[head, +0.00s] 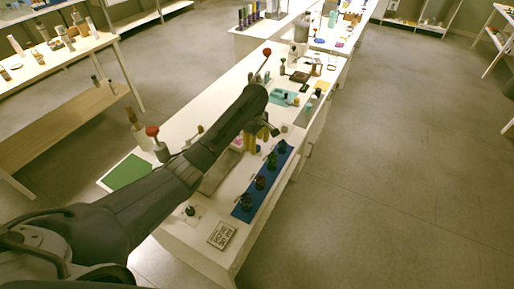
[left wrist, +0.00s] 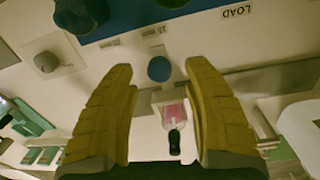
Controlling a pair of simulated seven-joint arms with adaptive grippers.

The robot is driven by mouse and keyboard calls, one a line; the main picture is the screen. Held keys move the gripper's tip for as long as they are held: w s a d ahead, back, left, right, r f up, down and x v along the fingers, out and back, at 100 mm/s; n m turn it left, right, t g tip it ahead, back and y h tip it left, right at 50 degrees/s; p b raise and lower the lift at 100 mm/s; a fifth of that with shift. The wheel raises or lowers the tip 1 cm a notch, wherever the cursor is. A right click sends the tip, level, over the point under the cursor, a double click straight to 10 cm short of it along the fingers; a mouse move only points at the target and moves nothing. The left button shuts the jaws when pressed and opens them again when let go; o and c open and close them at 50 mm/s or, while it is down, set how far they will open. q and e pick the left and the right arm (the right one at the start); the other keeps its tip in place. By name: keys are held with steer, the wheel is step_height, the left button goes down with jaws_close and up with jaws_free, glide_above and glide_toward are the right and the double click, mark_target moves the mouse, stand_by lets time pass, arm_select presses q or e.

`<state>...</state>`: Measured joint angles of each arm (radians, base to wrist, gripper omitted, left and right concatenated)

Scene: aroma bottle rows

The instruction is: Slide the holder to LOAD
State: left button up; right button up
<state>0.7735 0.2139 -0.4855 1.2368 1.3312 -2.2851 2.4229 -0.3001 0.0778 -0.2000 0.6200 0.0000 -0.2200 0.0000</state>
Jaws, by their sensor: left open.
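My left gripper (head: 259,136) reaches over the white table in the head view, its yellow fingers pointing down. In the left wrist view its two fingers (left wrist: 160,68) are open and apart. A round blue knob (left wrist: 159,69) shows between the fingertips; I cannot tell whether they touch it. Below the knob is a pale holder-like piece (left wrist: 157,97) with a pink patch (left wrist: 174,110) and a small black part (left wrist: 175,140). The LOAD label (left wrist: 237,12) is upside down at the upper right. The arm hides much of this area in the head view. My right gripper is not in view.
A blue strip (head: 243,209) with several dark bottles lies along the table's near right side, close to the gripper. A red-topped lever (head: 267,52) stands farther back. The floor to the right is clear.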

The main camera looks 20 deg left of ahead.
arm_select(q)
steer(key=shift+w+f, duration=0.1)
steer(key=shift+f, duration=1.25)
steer(key=shift+c, duration=0.3)
jaws_close()
steer(key=shift+d, duration=0.1)
